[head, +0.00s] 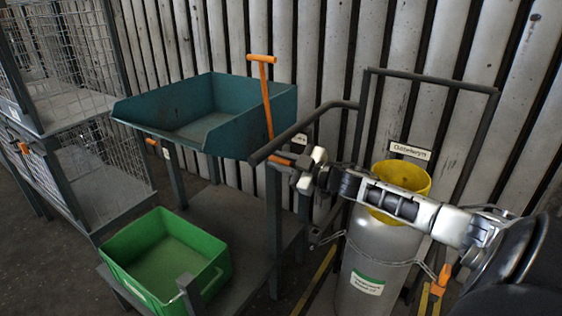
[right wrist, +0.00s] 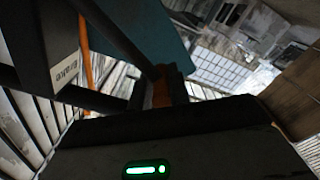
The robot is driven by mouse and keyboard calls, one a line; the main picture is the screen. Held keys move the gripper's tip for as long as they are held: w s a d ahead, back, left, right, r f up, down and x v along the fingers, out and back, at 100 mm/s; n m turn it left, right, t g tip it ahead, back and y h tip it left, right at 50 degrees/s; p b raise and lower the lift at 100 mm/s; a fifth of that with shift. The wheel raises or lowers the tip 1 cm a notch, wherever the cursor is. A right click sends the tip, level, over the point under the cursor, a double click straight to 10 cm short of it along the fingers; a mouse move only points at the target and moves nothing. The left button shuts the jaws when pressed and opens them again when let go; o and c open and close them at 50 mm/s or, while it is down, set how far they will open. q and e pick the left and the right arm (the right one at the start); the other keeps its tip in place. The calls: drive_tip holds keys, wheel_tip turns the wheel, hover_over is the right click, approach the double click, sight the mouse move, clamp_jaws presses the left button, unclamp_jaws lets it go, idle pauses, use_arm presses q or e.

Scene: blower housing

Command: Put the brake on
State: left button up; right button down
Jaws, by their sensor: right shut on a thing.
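My right gripper (head: 292,167) reaches in from the right and is shut on a small orange grip (head: 279,160) by the teal tray stand, beside the end of a dark bent tube (head: 310,131). The orange grip also shows in the right wrist view (right wrist: 162,93), partly hidden by dark parts. An orange T-handled lever (head: 267,98) stands upright at the right side of the teal tray (head: 172,105). Another orange lever (head: 441,279) is low at the right, by the grey cylinder. My left gripper is not in view.
A green crate (head: 127,279) sits on the grey lower shelf (head: 240,215). Wire cages (head: 110,160) stand at the left. A grey cylinder (head: 372,262) with a yellow collar (head: 411,174) stands under my right arm, chained to a dark frame. A ribbed wall closes the back.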

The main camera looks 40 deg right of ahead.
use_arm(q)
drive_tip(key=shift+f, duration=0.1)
use_arm(e)
drive_tip(key=shift+a+f, duration=0.1)
drive_tip(key=shift+f, duration=0.05)
use_arm(q)
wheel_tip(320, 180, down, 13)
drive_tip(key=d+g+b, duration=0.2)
drive_tip(key=b, duration=0.7)
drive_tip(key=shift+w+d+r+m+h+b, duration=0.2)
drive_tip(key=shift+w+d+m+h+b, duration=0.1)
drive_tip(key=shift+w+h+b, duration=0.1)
use_arm(e)
wheel_tip(320, 180, down, 11)
drive_tip(key=n, duration=1.2)
drive_tip(key=shift+d, duration=0.2)
drive_tip(key=c, duration=1.3)
unclamp_jaws()
drive_tip(key=shift+c, duration=0.2)
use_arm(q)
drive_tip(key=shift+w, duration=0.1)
